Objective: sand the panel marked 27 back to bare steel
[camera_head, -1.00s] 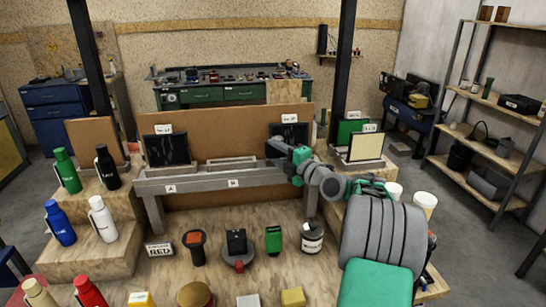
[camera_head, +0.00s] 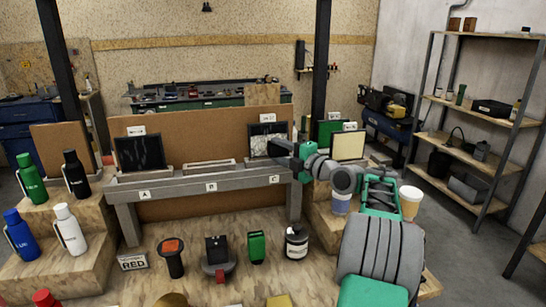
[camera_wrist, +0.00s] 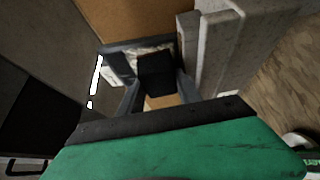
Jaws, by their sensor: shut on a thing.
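A dark panel (camera_head: 262,141) stands at the right end of the grey rack, above the letter C, with pale grey patches on its face. Another dark panel (camera_head: 138,152) stands above A. The labels over the panels are too small to read, so I cannot tell which is 27. My gripper (camera_head: 281,149) is at the right side of the C panel, partly covering it. In the wrist view my gripper (camera_wrist: 156,90) is shut on a dark block (camera_wrist: 155,74), which is at a pale speckled surface. Whether they touch is unclear.
The grey rack (camera_head: 188,184) has a low empty-looking slot above B. A green panel (camera_head: 329,129) and a cream panel (camera_head: 348,146) stand on the right. Bottles (camera_head: 31,180) stand left; cups (camera_head: 410,200) stand right.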

